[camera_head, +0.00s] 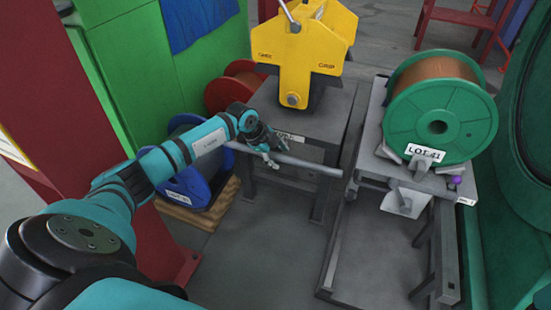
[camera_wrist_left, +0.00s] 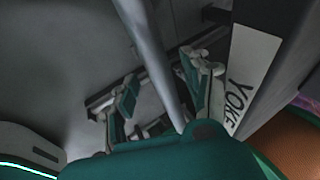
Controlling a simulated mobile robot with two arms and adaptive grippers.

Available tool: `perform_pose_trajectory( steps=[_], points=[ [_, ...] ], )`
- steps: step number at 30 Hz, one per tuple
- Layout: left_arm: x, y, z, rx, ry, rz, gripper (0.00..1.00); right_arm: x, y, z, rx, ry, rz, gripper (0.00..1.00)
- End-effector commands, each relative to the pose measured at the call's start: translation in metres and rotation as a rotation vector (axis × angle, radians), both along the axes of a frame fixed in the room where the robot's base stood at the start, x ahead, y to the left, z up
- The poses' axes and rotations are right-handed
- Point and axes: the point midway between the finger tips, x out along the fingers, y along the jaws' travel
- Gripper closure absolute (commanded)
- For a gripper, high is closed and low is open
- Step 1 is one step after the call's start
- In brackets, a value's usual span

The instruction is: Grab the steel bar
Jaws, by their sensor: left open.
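The steel bar (camera_head: 315,164) is a plain grey rod that lies roughly level across the front of the grey table. My left gripper (camera_head: 272,153) is at the bar's left-middle part and covers some of it. In the left wrist view the bar (camera_wrist_left: 150,50) runs from the top edge down between the two open fingers of the gripper (camera_wrist_left: 165,90). A finger stands on each side of it, with a gap to each. I cannot tell how deep the bar sits between them.
The grey table (camera_head: 325,115) carries a yellow grip block (camera_head: 305,55). A YOKE label (camera_wrist_left: 250,75) is close beside the gripper. A green reel (camera_head: 440,120) stands on a stand at right. A blue reel (camera_head: 187,185) is behind my left forearm. The floor in front is clear.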

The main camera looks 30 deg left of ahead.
Motion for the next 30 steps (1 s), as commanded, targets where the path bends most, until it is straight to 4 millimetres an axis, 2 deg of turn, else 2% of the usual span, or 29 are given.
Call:
perform_pose_trajectory(
  steps=[3, 10, 21, 30],
  points=[
    [0.0009, -0.0063, -0.0053, 0.0, -0.002, -0.001, 0.51, -0.0008, 0.0003, 0.0016, -0.001, -0.016, -0.001, 0.6],
    [0.0008, -0.0066, -0.0045, 0.0, -0.002, 0.001, 0.51, -0.0007, 0.0004, 0.0034, -0.001, -0.016, -0.001, 0.6],
    [0.0007, -0.0063, -0.0046, 0.0, -0.001, 0.0, 0.99, -0.0007, 0.0005, 0.0031, -0.002, -0.017, -0.001, 0.6],
    [0.002, -0.006, -0.0024, 0.0, -0.006, 0.001, 1.0, -0.0007, 0.0005, 0.0032, -0.001, -0.016, -0.001, 0.6]
  ],
)
